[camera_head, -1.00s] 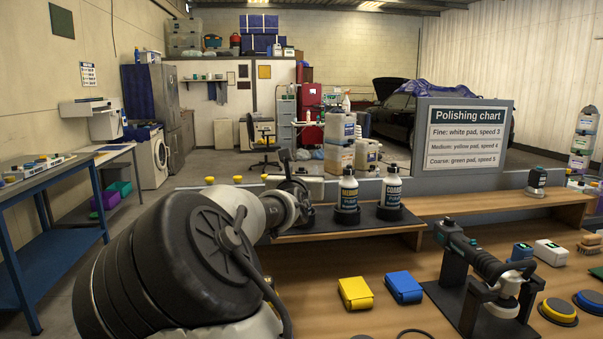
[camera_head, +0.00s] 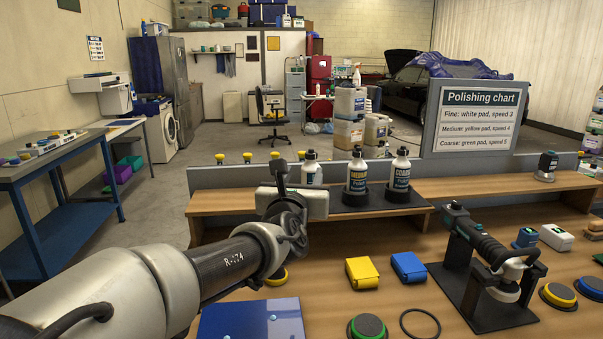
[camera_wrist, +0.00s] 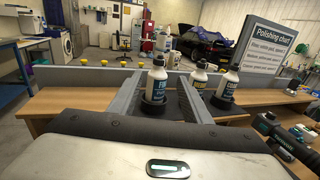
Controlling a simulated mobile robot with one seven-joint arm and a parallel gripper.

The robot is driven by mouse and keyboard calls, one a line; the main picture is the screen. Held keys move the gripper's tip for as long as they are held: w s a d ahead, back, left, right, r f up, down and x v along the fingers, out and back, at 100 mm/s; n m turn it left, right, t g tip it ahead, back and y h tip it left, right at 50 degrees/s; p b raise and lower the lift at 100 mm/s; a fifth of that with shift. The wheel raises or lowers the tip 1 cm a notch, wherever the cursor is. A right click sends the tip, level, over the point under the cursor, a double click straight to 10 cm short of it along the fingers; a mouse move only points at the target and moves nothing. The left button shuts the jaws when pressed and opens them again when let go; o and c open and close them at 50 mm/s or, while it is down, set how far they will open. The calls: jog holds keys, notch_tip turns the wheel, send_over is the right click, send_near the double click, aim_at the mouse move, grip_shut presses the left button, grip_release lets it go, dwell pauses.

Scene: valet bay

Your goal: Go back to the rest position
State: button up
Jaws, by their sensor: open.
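My gripper (camera_head: 279,170) is raised above the wooden bench, left of centre in the head view, in front of the shelf. In the wrist view its two grey fingers (camera_wrist: 160,92) point forward, apart, with nothing held between them. A white bottle with a blue label (camera_wrist: 157,80) shows between the fingers but stands further off on the shelf's black tray; it also shows in the head view (camera_head: 311,169), just right of my gripper. The medium bottle (camera_head: 357,172) and the coarse bottle (camera_head: 400,171) stand upright to its right on the same tray (camera_head: 376,205).
A polisher (camera_head: 490,250) rests on a black stand at right. A yellow block (camera_head: 362,272), a blue block (camera_head: 408,267), round pads (camera_head: 367,328) and a dark ring (camera_head: 420,323) lie on the bench. A blue panel (camera_head: 250,320) lies near my arm. The polishing chart (camera_head: 483,120) stands behind.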

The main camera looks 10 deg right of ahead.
jog(key=shift+v, duration=0.9)
